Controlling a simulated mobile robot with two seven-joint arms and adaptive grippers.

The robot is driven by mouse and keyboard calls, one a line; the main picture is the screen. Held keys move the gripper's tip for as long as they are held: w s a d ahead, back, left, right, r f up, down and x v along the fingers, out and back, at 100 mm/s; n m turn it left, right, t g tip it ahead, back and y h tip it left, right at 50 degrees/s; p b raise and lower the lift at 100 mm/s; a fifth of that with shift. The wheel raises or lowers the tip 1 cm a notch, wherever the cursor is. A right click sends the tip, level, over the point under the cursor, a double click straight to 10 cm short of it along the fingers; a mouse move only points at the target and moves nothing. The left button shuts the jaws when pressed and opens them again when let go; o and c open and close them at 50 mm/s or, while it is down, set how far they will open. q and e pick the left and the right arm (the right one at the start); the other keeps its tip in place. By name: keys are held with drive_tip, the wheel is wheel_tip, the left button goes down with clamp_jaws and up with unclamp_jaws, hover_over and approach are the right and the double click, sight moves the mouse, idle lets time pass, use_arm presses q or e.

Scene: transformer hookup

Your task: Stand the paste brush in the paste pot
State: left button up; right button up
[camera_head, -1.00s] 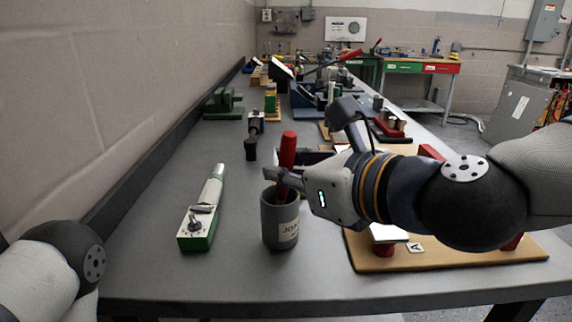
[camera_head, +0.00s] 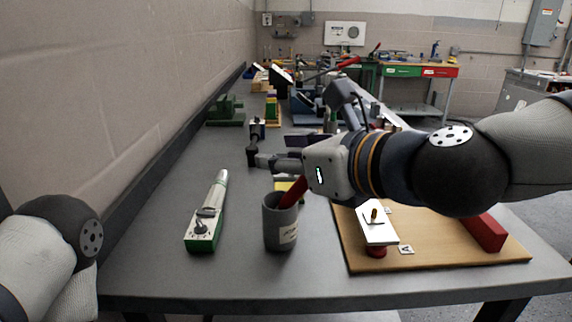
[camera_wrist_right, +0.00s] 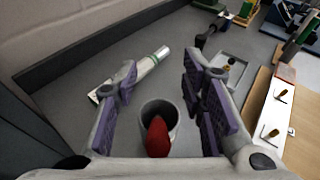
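The grey paste pot (camera_head: 280,228) stands upright on the bench, with a label on its side. The red-handled paste brush (camera_head: 293,192) is in the pot, its handle leaning right and sticking out over the rim. My right gripper (camera_head: 265,162) is above and behind the pot, apart from the brush. In the right wrist view its purple-padded fingers (camera_wrist_right: 165,90) are spread with nothing between them. That view also shows the pot's open mouth (camera_wrist_right: 146,112) and the red handle end (camera_wrist_right: 158,138). The brush's lower end is hidden inside the pot. My left gripper is out of view.
A green and silver instrument (camera_head: 204,232) lies left of the pot. A wooden board (camera_head: 440,245) with a white plate (camera_head: 377,226) and a red block (camera_head: 485,232) is to the right. Several tools fill the bench farther back. The bench front is clear.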

sight(286, 194)
drive_tip(key=shift+r, duration=0.85)
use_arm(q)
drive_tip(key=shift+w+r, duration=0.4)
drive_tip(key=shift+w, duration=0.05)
use_arm(e)
wheel_tip(286, 194, up, 4)
drive_tip(key=shift+f, duration=0.15)
